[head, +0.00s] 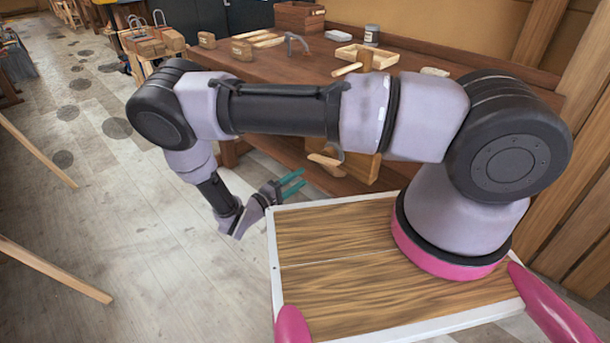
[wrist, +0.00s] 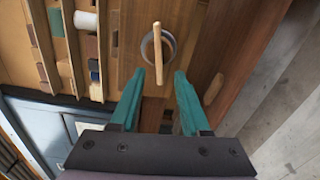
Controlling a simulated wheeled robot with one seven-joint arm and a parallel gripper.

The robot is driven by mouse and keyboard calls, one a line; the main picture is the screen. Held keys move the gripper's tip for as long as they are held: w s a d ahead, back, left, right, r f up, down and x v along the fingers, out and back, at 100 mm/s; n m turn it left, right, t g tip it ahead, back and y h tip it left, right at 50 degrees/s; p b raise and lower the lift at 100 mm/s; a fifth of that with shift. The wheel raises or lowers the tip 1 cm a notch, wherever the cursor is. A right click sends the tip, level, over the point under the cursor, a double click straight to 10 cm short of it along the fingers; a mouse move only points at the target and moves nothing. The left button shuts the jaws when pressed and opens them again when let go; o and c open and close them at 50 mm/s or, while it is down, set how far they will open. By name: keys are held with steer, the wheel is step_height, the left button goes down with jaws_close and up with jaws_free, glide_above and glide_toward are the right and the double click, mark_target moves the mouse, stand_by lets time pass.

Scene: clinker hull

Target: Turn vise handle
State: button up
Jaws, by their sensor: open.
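The vise handle is a light wooden bar (wrist: 158,55) set across a round grey metal hub (wrist: 149,48), on a wooden vise jaw (wrist: 130,30) in the wrist view. In the head view the handle (head: 325,160) shows at the front of the workbench, beside the wooden jaw (head: 358,165), partly hidden behind my arm. My gripper (head: 292,184) has teal fingers and is open and empty, to the left of and below the handle in the head view. In the wrist view my gripper's fingertips (wrist: 159,75) are spread just below the bar. Contact cannot be told.
The workbench (head: 265,65) carries a mallet (head: 353,64), a shallow wooden box (head: 375,53), a jar (head: 371,35) and several small blocks. The wrist view shows wooden compartments (wrist: 72,45) at left and a small tan piece (wrist: 213,90) at right. Floor (head: 150,220) is open at left.

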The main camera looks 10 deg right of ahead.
steer(key=shift+a, duration=0.1)
steer(key=shift+r, duration=0.1)
steer(key=c, duration=0.5)
steer(key=r+m+g, duration=0.1)
steer(key=r+m, duration=0.1)
steer(key=w+d+r+m+g+y, duration=0.1)
steer(key=r+m+g, duration=0.1)
steer(key=r+m, duration=0.1)
steer(key=w+r+m+g, duration=0.1)
steer(key=r+m, duration=0.2)
steer(key=shift+w+d, duration=0.15)
steer(key=shift+d, duration=0.2)
jaws_close()
step_height(320, 180, up, 7)
steer(key=d+m+g+y, duration=0.1)
steer(key=m+g+y, duration=0.3)
steer(key=m, duration=0.6)
steer(key=t+y, duration=0.1)
glide_toward(334, 159)
steer(key=w+d, duration=0.2)
steer(key=d, duration=0.1)
steer(key=shift+s+d+f, duration=0.1)
steer(key=shift+d+f, duration=0.1)
steer(key=shift+f, duration=0.8)
steer(key=shift+s+d+f, duration=0.15)
steer(key=shift+d+f, duration=0.05)
steer(key=shift+f, duration=0.8)
